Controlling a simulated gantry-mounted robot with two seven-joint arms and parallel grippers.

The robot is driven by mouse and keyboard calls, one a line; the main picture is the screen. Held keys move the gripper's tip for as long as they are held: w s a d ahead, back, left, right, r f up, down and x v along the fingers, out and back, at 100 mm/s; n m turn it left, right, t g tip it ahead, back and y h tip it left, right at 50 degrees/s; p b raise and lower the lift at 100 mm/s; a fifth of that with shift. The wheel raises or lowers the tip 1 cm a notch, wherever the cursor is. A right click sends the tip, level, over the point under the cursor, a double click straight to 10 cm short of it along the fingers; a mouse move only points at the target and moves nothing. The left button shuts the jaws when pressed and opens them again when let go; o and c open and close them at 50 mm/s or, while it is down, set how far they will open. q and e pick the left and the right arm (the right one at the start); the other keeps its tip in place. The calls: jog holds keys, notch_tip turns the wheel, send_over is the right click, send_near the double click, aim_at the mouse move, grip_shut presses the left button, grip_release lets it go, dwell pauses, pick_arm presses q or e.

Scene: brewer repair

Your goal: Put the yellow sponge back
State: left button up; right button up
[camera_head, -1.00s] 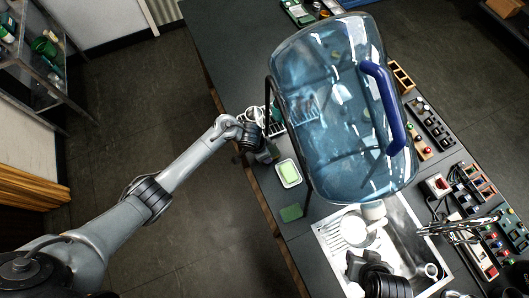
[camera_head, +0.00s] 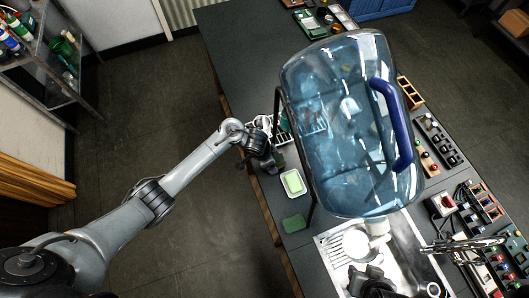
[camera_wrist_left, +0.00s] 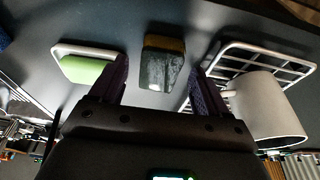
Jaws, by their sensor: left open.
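The sponge (camera_wrist_left: 162,65), with a dark green top and a yellowish-brown side, lies on the dark counter in the left wrist view. My left gripper (camera_head: 273,164) is open at the counter's left edge. In the left wrist view its two fingers stand on either side of the sponge, with gaps showing. In the head view I cannot make out the sponge by the gripper. A white dish with a green block (camera_head: 292,182) is beside it, also in the left wrist view (camera_wrist_left: 85,66). My right gripper (camera_head: 368,278) is at the bottom edge, dark and cut off; its jaws are unclear.
A white wire rack (camera_wrist_left: 268,62) with a white cup (camera_wrist_left: 266,106) is close right of the sponge. A large blue water bottle (camera_head: 345,125) looms over the counter.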

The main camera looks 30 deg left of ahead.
pick_arm(q)
jog(key=p+v, duration=0.3)
jog(key=v, duration=0.7)
jog(key=s+d+r+n+t, duration=0.1)
jog(key=s+d+n+t, duration=0.15)
jog(key=s, duration=0.45)
jog(key=s+a+r+n+y, duration=0.1)
jog(key=s+a+r+n, duration=0.1)
jog(key=s, duration=0.5)
jog(key=s+a+r+n+g, duration=0.1)
jog(key=s+a+r, duration=0.3)
jog(key=s, duration=0.4)
jog(key=shift+s+a+r+n+y, duration=0.2)
jog(key=shift+a+r+n+y, duration=0.2)
jog(key=shift+r+n, duration=0.2)
notch_tip(320, 180, up, 3)
jog(key=p, duration=0.3)
jog(key=shift+d+r+p, duration=0.1)
jog(key=shift+r+p, duration=0.1)
jog(key=shift+p, duration=0.15)
